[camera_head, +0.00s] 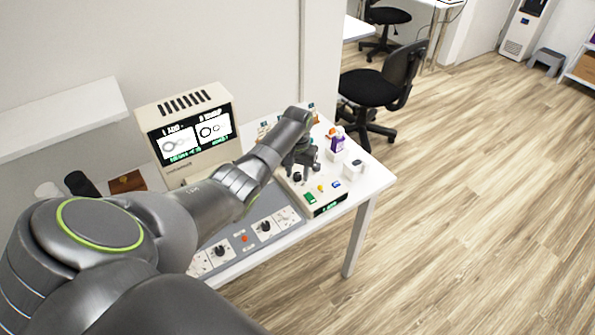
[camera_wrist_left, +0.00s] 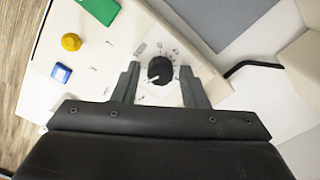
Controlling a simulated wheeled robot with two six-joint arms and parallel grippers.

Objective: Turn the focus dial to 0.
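A black round dial (camera_wrist_left: 160,70) with a small white mark sits on a white control box (camera_head: 327,198); small tick marks ring it. Its lettering is too small to read, so I cannot tell whether it is the focus dial. My left gripper (camera_wrist_left: 158,74) is open, with one finger on each side of the dial and visible gaps between. In the head view the left gripper (camera_head: 300,163) is over the box's far left part and largely hides the dial. My right gripper is not in view.
The box also bears a green button (camera_wrist_left: 101,9), a yellow knob (camera_wrist_left: 71,42) and a blue button (camera_wrist_left: 61,72). A grey panel (camera_head: 250,245) with more black dials lies at left. A monitor (camera_head: 190,130) stands behind; a purple bottle (camera_head: 337,142) stands beyond the box.

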